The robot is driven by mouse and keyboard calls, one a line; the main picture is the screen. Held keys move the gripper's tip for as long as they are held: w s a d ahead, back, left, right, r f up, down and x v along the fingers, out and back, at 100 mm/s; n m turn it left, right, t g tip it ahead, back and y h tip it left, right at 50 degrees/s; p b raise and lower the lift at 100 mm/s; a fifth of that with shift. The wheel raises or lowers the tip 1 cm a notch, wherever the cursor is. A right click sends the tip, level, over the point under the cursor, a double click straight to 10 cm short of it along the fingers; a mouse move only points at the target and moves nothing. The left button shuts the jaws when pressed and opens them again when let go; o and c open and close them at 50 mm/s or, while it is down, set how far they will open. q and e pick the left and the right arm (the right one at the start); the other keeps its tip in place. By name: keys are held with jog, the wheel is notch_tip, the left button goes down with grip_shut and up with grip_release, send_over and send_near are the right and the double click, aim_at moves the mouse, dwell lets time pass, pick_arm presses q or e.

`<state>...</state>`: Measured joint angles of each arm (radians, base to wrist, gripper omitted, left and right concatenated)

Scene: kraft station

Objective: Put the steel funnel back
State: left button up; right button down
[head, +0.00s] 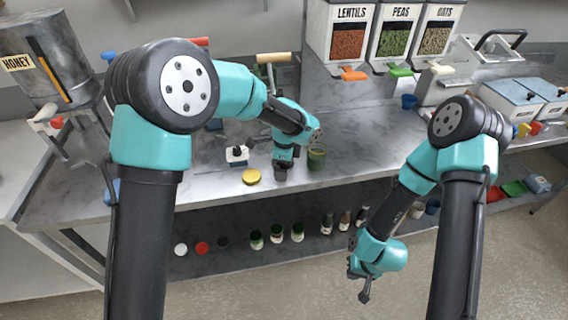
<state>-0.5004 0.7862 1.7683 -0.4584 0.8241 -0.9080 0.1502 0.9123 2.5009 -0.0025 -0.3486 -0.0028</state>
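I cannot make out the steel funnel for certain in the head view. My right gripper (364,289) hangs in front of the counter, over the floor, pointing down. Nothing shows clearly in it, and its finger gap cannot be read.
A yellow lid (251,176) and a small white block with a dark knob (237,154) are left of the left gripper. A honey tank (45,60) stands far left. Dispensers (348,43) stand at the back. Several jars (297,233) line the lower shelf.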

pick_arm(q)
notch_tip(320, 180, up, 12)
jog(key=shift+d+r, duration=0.15)
dwell(0.7)
